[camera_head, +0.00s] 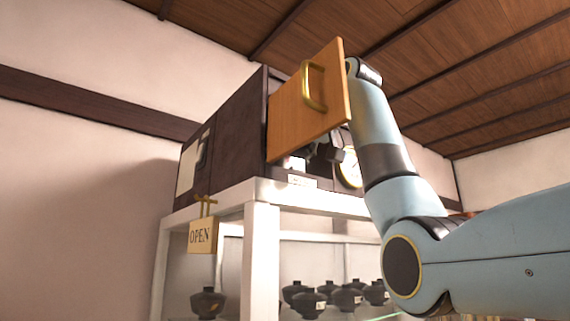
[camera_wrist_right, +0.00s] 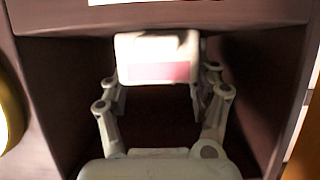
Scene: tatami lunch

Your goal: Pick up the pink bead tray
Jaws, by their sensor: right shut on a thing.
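The pink bead tray (camera_wrist_right: 157,58) shows in the right wrist view as a small pale box with a pink band low on its near face. My right gripper (camera_wrist_right: 160,76) is shut on it, with a finger at each side. Both are inside a dark compartment. In the head view my right gripper (camera_head: 325,153) is partly hidden below the open orange door, at the cabinet front, and I cannot make out the tray there. My left gripper is not in view.
The dark cabinet (camera_head: 232,130) stands on a white shelf (camera_head: 262,192). Its orange door (camera_head: 290,115) with a brass handle (camera_head: 313,88) hangs open beside my right arm. A round dial (camera_head: 351,168) is close to the gripper. Several dark lidded bowls (camera_head: 308,304) stand below.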

